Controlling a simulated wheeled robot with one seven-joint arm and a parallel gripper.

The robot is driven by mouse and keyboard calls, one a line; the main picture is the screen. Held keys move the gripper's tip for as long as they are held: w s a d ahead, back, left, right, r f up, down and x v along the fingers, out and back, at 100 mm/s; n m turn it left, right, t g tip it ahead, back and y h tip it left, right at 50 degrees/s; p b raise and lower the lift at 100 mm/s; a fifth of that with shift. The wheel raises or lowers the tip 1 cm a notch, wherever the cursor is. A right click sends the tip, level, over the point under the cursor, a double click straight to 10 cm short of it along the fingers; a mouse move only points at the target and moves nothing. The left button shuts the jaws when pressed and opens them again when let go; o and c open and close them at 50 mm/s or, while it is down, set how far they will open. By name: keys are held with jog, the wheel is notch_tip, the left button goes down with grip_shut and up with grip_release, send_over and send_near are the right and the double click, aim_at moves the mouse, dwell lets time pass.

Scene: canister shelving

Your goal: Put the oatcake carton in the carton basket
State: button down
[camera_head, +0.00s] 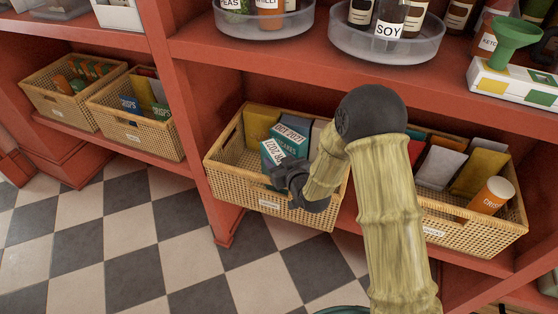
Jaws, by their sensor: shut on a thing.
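My gripper (275,172) is at the middle wicker basket (320,217), over its front part, shut on a teal carton with a white top (276,150). The held carton is over or inside the basket; I cannot tell whether it touches the bottom. A similar teal carton (296,129), with "CAKES" readable on it, shows just behind. My gripper and arm hide the lower part of the held carton and the right part of the basket. The basket's front label (269,204) is too small to read.
A yellow carton (260,127) stands at the basket's back left. A right basket (471,225) holds cartons and an orange tube (491,195). Two more baskets (58,112) (150,138) stand left. The red shelf (330,62) above carries bottles on a round tray (385,52).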

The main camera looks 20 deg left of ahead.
jog(key=shift+d+f, duration=0.1)
jog(key=shift+f, duration=0.15)
jog(key=c, duration=0.7)
grip_release()
jog(key=shift+d, duration=0.1)
jog(key=v, duration=0.8)
jog(key=r+v, duration=0.1)
jog(key=v, duration=0.3)
jog(key=shift+r, duration=0.15)
